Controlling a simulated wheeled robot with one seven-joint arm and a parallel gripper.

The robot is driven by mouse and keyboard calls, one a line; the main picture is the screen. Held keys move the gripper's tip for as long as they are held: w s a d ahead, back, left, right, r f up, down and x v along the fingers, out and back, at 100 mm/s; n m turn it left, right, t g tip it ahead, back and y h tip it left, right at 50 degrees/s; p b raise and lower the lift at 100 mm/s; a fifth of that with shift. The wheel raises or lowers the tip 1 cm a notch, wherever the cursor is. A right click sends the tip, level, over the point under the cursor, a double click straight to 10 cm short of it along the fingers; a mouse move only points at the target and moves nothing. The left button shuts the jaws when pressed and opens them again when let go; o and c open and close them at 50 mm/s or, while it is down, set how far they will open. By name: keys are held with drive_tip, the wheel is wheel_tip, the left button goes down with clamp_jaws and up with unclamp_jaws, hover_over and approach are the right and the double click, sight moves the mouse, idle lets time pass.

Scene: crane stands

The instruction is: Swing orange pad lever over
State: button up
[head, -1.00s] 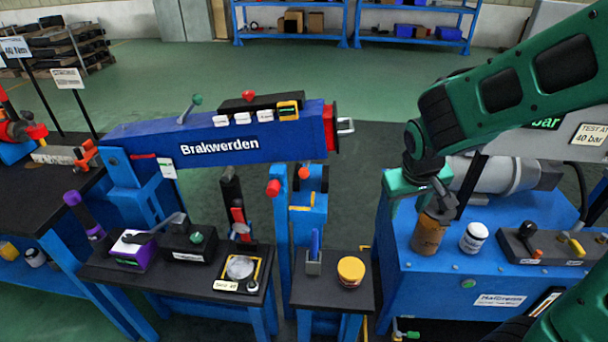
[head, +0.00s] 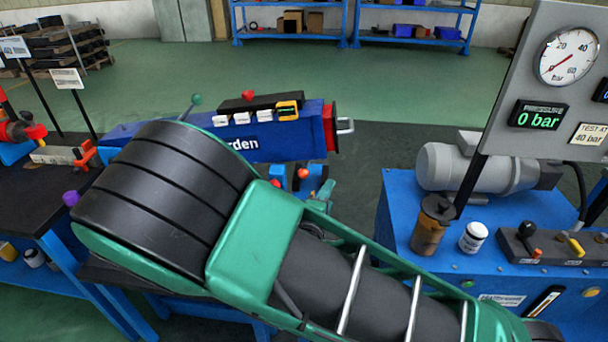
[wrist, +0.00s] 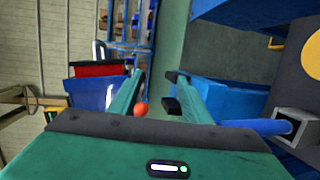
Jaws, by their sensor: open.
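An orange ball knob (head: 303,173) shows below the blue Brakwerden beam; in the wrist view an orange ball (wrist: 140,110) appears beside my left finger, between the two fingers. I cannot tell whether they touch. My gripper (wrist: 155,76) is open and nothing is seen held in it. In the head view my forearm hides most of it. On the right bench, a black-knobbed lever with an orange part (head: 536,253) stands on a dark control box. I cannot tell from the frames which of these is the orange pad lever.
The blue beam (head: 285,150) with a red end stands close behind my arm. On the right blue bench (head: 400,215) are a brown canister (head: 431,225), a white jar (head: 473,237) and a yellow lever (head: 575,247). The gauge panel reads 0 bar. Green floor lies open behind.

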sight(302, 177)
drive_tip(key=s+a+r+n+t+y, duration=0.1)
drive_tip(key=a+n+t+y, duration=0.25)
drive_tip(key=a, duration=0.45)
drive_tip(key=shift+n+g, duration=0.25)
drive_tip(key=shift+g, duration=0.1)
drive_tip(key=w, duration=0.3)
drive_tip(key=w+d, duration=0.1)
drive_tip(key=w, duration=0.3)
drive_tip(key=w+d, duration=0.1)
drive_tip(key=w, duration=0.2)
drive_tip(key=shift+w+d+r, duration=0.2)
drive_tip(key=shift+w+d, duration=0.05)
drive_tip(key=shift+c, duration=0.6)
clamp_jaws()
drive_tip(key=shift+a, duration=0.1)
